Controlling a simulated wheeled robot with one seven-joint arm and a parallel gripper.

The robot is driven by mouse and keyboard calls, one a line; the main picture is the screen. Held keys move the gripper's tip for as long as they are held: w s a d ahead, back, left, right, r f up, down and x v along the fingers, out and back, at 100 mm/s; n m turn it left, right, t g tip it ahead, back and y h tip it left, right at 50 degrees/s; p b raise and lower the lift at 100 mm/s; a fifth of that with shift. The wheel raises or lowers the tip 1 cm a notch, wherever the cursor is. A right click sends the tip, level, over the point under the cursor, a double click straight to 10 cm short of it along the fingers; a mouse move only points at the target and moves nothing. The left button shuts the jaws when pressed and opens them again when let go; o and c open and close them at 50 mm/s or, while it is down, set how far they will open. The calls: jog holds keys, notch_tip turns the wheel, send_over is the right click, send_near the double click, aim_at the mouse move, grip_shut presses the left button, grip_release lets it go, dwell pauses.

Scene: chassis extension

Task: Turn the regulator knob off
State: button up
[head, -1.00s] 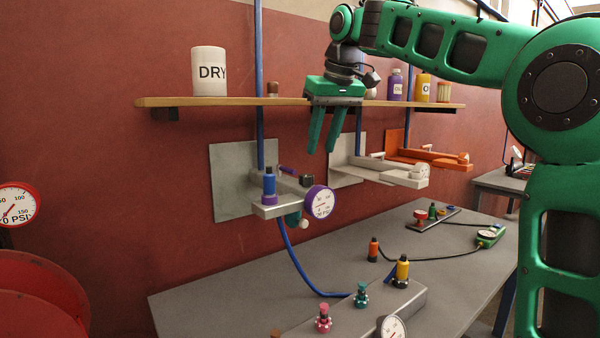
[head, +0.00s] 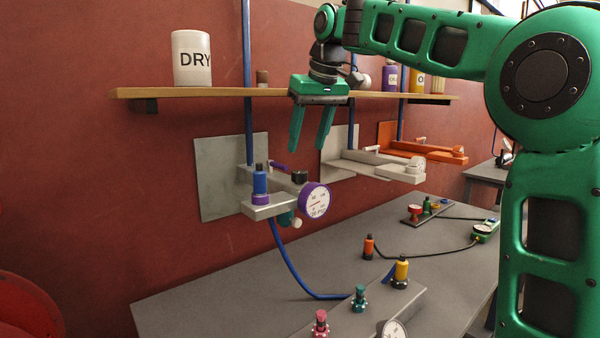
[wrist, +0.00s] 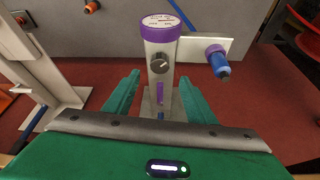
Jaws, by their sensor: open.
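The regulator is a grey block (head: 262,209) on the wall-side plate, with a purple-rimmed gauge (head: 315,200) and a blue fitting (head: 260,183). Its dark knob (head: 299,177) sits on top. In the wrist view the round black knob (wrist: 159,66) has a light marker and printed marks around it, between the purple gauge (wrist: 160,27) and a purple lever (wrist: 160,93). My gripper (head: 308,148) is open and empty, fingers down, above the regulator. In the wrist view its fingers (wrist: 158,78) appear either side of the regulator body; no contact with the knob shows.
A wooden shelf (head: 160,94) with a DRY canister (head: 191,58) runs beside my gripper. White (head: 375,168) and orange (head: 420,153) units stand behind to the right. The workbench (head: 210,305) below holds fittings, a blue hose (head: 287,268) and gauges.

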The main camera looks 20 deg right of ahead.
aim_at(300, 171)
jog(key=x, duration=0.9)
jog(key=shift+d, duration=0.1)
jog(key=c, duration=1)
